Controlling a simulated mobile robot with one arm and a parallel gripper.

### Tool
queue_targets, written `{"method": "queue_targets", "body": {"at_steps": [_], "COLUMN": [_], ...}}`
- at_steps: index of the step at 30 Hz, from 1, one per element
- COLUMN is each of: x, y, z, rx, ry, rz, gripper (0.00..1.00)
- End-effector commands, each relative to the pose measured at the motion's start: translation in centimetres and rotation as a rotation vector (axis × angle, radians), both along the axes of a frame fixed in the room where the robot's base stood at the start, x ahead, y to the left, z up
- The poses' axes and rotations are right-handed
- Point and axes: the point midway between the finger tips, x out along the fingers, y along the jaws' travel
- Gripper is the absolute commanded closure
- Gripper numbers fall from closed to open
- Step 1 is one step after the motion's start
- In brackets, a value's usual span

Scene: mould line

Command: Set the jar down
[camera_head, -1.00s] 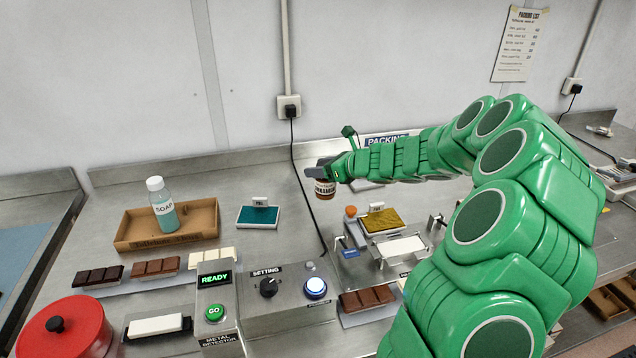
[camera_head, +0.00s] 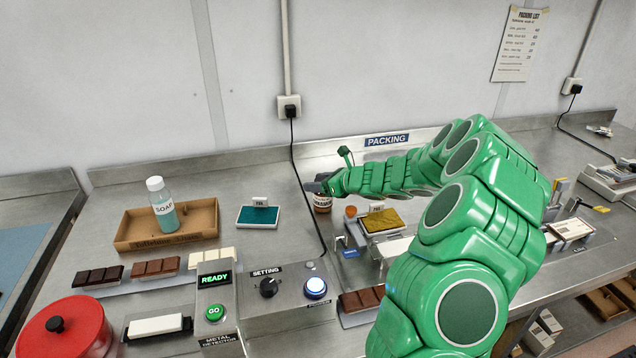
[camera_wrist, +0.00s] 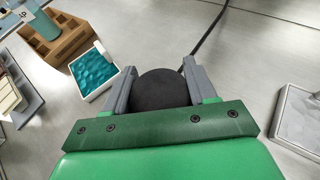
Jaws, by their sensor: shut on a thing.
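The jar (camera_head: 322,203) is a small brown jar with a pale label and a dark lid, near the middle of the steel bench in the head view. My gripper (camera_head: 318,187) is shut on its lid from above. In the wrist view the round black lid (camera_wrist: 160,90) sits between the two grey fingers of my gripper (camera_wrist: 161,88). The jar's body is hidden below the lid there. The jar is at or just above the bench top; I cannot tell whether its base touches.
A teal-filled tray (camera_head: 258,216) stands left of the jar, and a mustard-filled tray (camera_head: 380,221) to its right. A black cable (camera_head: 300,180) runs close by on the left. A cardboard box (camera_head: 135,236) with a soap bottle (camera_head: 161,203) is farther left. The metal detector (camera_head: 285,297) is in front.

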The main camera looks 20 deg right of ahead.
Motion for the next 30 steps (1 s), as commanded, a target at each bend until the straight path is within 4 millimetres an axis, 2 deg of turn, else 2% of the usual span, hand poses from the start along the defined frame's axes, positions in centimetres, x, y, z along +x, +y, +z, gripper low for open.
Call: {"method": "queue_targets", "body": {"at_steps": [10, 11, 15, 26, 30], "x": [0.02, 0.02, 0.01, 0.0, -0.69], "y": [0.03, 0.03, 0.02, -0.01, -0.7], "z": [-0.17, -0.18, -0.15, 0.04, 0.54], "rx": [0.0, 0.0, 0.0, -0.002, -0.001], "ry": [-0.001, -0.001, -0.001, -0.001, -0.002], "rz": [0.0, 0.0, 0.0, 0.0, -0.001], "gripper": [0.84, 0.41, 0.19, 0.18, 0.18]}}
